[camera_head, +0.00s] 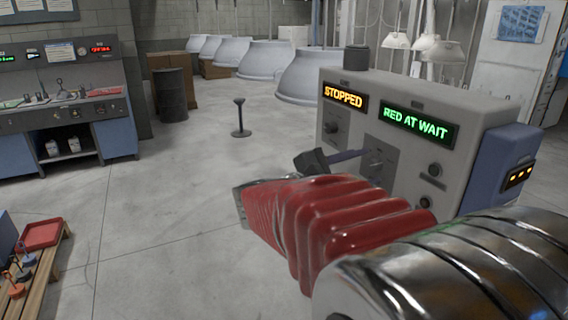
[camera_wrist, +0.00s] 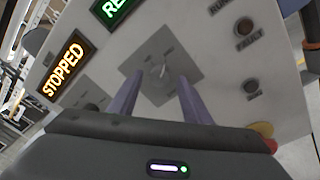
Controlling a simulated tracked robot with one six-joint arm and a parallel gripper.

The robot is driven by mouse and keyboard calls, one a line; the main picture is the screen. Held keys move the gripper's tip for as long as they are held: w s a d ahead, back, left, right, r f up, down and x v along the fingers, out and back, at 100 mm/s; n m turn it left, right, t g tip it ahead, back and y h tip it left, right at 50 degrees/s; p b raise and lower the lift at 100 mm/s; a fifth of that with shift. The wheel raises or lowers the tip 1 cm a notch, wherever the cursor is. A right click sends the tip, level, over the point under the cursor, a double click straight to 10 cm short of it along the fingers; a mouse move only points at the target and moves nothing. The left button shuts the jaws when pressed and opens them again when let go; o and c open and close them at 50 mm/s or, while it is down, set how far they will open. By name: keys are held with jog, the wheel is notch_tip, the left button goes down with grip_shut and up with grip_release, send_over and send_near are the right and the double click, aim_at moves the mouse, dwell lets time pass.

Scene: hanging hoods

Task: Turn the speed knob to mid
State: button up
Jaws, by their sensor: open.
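A grey control console (camera_head: 440,92) stands at the right, with a lit orange sign reading STOPPED and a green sign reading RED AT WAIT. A knob (camera_wrist: 162,71) sits on a darker square plate in the middle of its face. A second knob (camera_head: 334,127) is on another plate to the left, under the STOPPED sign. Their small labels are not legible, so I cannot tell which is the speed knob. My gripper (camera_wrist: 161,78) is open, its two purple fingers pointing at the plate on either side of the middle knob. Whether they touch it is unclear.
Buttons and lamps (camera_wrist: 245,27) lie right of the middle plate, with a red and yellow button (camera_wrist: 266,136) lower down. A blue box (camera_head: 505,165) is fixed to the console's right side. Large grey hoods (camera_head: 262,58) stand behind.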

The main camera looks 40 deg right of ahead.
jog(key=shift+d, duration=0.15)
jog(key=shift+c, duration=0.5)
jog(key=c, duration=0.9)
jog(key=shift+a, duration=0.2)
jog(key=shift+c, duration=0.2)
jog(key=shift+d, duration=0.1)
